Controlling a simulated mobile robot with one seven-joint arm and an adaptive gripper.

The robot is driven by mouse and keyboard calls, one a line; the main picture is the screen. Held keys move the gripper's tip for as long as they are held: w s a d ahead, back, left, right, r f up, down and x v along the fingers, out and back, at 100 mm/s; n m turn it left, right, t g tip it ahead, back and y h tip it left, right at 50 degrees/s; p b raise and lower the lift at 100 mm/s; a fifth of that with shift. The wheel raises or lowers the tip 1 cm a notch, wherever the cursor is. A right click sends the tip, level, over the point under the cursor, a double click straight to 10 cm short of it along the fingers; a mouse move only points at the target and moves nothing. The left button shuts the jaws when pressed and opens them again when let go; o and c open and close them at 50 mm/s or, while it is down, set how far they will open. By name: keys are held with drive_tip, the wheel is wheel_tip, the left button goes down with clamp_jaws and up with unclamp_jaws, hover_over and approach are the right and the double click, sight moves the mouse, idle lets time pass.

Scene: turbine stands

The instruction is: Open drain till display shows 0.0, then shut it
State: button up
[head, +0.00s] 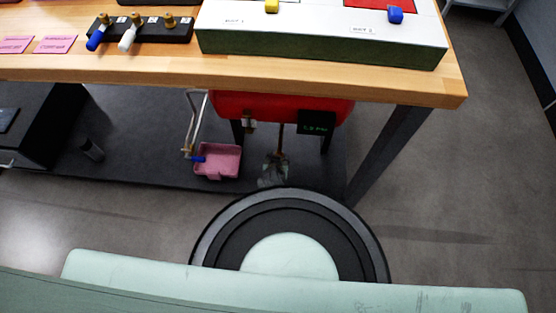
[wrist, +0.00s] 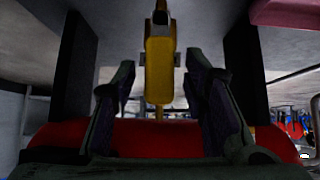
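The red tank (head: 285,105) hangs under the workbench and fills the lower part of the wrist view (wrist: 130,138). A small dark display (head: 317,123) on its front shows green characters too small to read surely. A thin brass drain pipe (head: 281,138) runs down from the tank. In the wrist view a yellow valve handle (wrist: 159,70) stands between the two fingers of my gripper (wrist: 160,66). The fingers are apart, with gaps on both sides of the handle. In the head view my gripper (head: 273,170) is low beneath the tank, small and unclear.
A pink tray (head: 218,174) sits left of the pipe, with a blue-handled valve (head: 198,159) over its edge; the tray also shows in the wrist view (wrist: 285,12). Dark tank legs stand either side. The bench leg (head: 390,150) is to the right. Several valves stand on the bench.

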wheel_tip(320, 180, up, 9)
idle(0.3)
idle(0.5)
